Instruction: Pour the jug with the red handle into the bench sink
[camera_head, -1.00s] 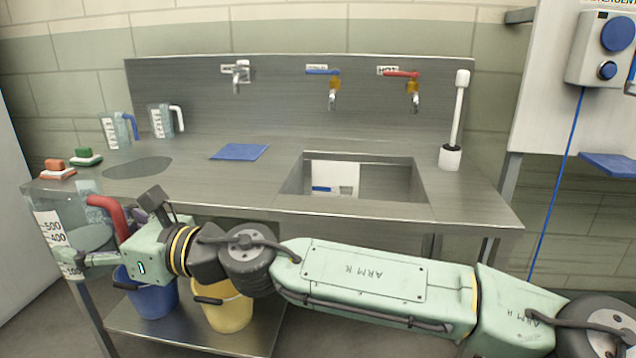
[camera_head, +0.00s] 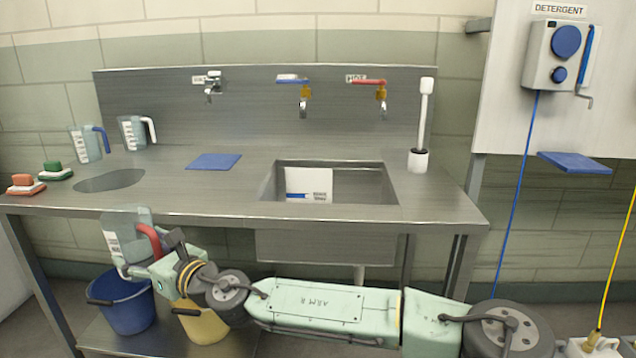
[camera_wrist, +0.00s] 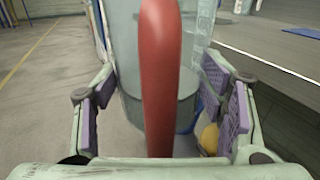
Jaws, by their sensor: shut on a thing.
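The clear jug with the red handle (camera_head: 130,224) is in front of the bench's left front edge, left of the sink and roughly upright. My gripper (camera_head: 140,264) is shut on it near the red handle. In the wrist view, the red handle (camera_wrist: 160,80) stands between the spread finger pads of my gripper (camera_wrist: 162,115). The bench sink (camera_head: 350,184) is a rectangular basin right of the middle of the steel bench, with a white labelled panel visible inside.
A blue-handled jug (camera_head: 86,146) and a white-handled jug (camera_head: 134,134) stand at the bench's back left. A blue cloth (camera_head: 213,161) lies left of the sink; a white brush (camera_head: 420,150) stands right. Blue (camera_head: 122,305) and yellow (camera_head: 205,325) buckets sit below. Taps line the backsplash.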

